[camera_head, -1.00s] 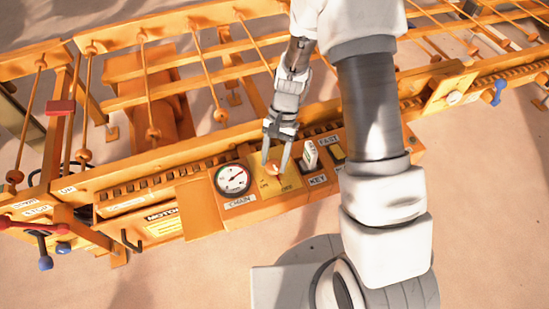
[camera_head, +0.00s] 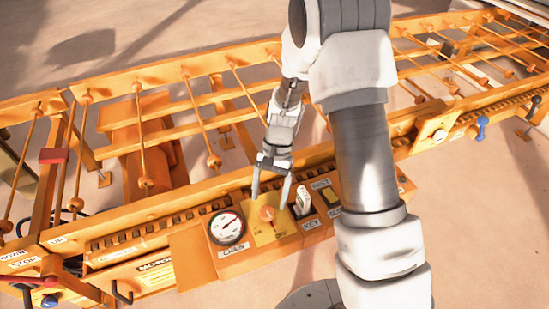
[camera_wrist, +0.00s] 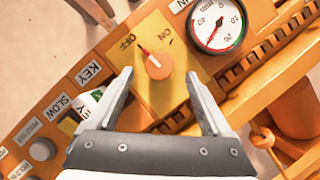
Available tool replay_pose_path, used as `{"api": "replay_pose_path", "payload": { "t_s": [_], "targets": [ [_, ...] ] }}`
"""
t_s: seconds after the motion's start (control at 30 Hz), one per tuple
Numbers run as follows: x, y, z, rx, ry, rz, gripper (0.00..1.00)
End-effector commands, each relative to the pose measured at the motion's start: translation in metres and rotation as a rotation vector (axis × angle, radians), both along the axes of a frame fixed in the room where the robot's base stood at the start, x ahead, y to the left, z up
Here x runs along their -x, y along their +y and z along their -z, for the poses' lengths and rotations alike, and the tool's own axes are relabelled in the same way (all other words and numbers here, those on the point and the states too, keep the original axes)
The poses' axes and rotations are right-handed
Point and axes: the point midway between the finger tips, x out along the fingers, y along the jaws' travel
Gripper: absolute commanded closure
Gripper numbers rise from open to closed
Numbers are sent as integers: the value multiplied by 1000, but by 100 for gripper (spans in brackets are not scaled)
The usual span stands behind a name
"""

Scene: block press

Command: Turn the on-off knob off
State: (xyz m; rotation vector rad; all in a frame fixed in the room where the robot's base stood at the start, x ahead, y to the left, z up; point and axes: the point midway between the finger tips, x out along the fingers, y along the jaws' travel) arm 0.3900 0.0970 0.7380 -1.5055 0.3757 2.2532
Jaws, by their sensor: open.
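The orange on-off knob (camera_head: 267,214) sits on a yellow plate (camera_head: 261,234) on the control panel, between the gauge and the key switch. In the wrist view the knob (camera_wrist: 158,68) shows its red and white pointer, which is aimed close to the OFF label (camera_wrist: 128,40) and away from the ON label (camera_wrist: 166,39). My gripper (camera_head: 270,199) is open and empty, with its fingertips just above the knob in the head view. In the wrist view the fingers (camera_wrist: 159,76) stand on either side of the knob, apart from it.
A round chain gauge (camera_head: 227,228) is left of the knob. A white key switch (camera_head: 303,203) stands close to its right, by the gripper's right finger. The orange roller conveyor (camera_head: 200,145) runs behind the panel. My arm covers part of the panel's right side.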

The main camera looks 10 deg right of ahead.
Motion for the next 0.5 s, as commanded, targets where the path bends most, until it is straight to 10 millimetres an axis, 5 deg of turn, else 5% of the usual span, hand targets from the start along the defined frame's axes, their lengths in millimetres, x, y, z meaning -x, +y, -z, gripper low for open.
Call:
{"api": "replay_pose_path", "payload": {
  "t_s": [0.2,0.5],
  "targets": [
    [-20,-11,-56,0,-6,2,16],
    [-40,-21,-110,0,-2,0,16]
  ]
}}
